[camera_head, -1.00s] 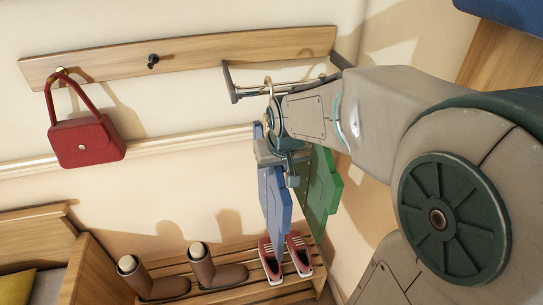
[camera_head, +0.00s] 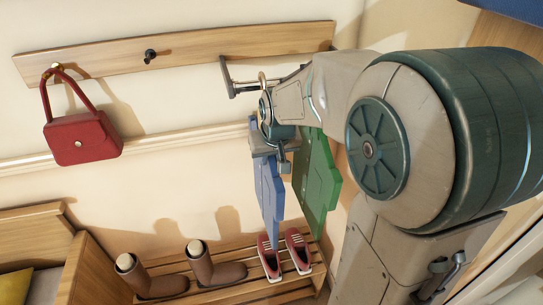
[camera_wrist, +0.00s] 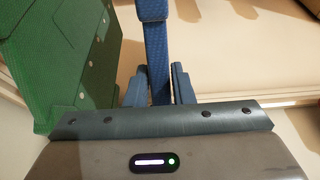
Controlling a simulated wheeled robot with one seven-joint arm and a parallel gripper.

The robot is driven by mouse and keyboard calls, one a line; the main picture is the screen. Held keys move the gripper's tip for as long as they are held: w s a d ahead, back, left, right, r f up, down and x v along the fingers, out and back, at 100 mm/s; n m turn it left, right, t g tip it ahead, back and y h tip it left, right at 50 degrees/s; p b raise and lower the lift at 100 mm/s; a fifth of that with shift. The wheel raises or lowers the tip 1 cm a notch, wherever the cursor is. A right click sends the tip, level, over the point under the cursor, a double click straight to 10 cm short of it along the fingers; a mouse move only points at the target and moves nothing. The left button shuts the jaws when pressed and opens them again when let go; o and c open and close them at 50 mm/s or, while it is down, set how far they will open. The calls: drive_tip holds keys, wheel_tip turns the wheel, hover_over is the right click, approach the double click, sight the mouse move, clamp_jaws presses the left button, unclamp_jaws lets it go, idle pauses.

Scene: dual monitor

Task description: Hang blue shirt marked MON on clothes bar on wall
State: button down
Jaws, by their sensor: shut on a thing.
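The blue shirt (camera_head: 268,198) hangs below my gripper (camera_head: 268,143) at the wall, seen nearly edge-on; no MON mark is readable. In the wrist view, my gripper (camera_wrist: 159,88) has its fingers on both sides of the blue shirt's narrow edge (camera_wrist: 156,45) and is shut on it. The clothes bar (camera_head: 239,89) sticks out from the wall just above. A hanger hook (camera_head: 262,79) shows at the bar's height; I cannot tell whether it rests on the bar. My arm hides the bar's right part.
A green shirt (camera_head: 316,178) hangs close to the right of the blue one, also in the wrist view (camera_wrist: 70,60). A red handbag (camera_head: 82,138) hangs on the wooden peg board (camera_head: 190,53). Boots (camera_head: 206,268) and red shoes (camera_head: 268,258) stand on the rack below.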

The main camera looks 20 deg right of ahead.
drive_tip(key=c, duration=1.2)
unclamp_jaws()
drive_tip(key=shift+o, duration=0.2)
drive_tip(key=b+v, duration=0.1)
drive_tip(key=v, duration=1.3)
drive_tip(key=s+f+g, duration=0.1)
drive_tip(key=s+f, duration=1.1)
drive_tip(key=s, duration=0.2)
drive_tip(key=shift+s+g, duration=0.3)
drive_tip(key=shift+f, duration=0.15)
